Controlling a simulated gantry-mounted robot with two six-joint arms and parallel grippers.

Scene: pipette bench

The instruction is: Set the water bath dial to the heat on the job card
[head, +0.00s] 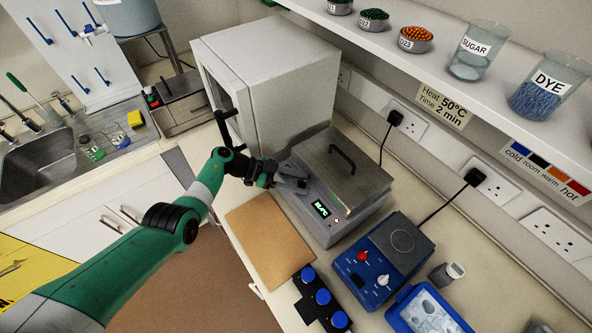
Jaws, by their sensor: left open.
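The water bath (357,212) is a grey metal box with a lid and a black handle (342,158). Its small display (321,209) glows green, but the digits are too small to read surely. The job card (444,104) on the wall reads "Heat 50°C, Time 2 min". My left gripper (303,185) is open at the left part of the bath's front panel, beside the display. I cannot tell whether it touches the panel. My right gripper is not in view.
A white cabinet (290,80) stands behind the bath. A brown board (270,240) lies in front. A shelf (420,62) overhangs the back.

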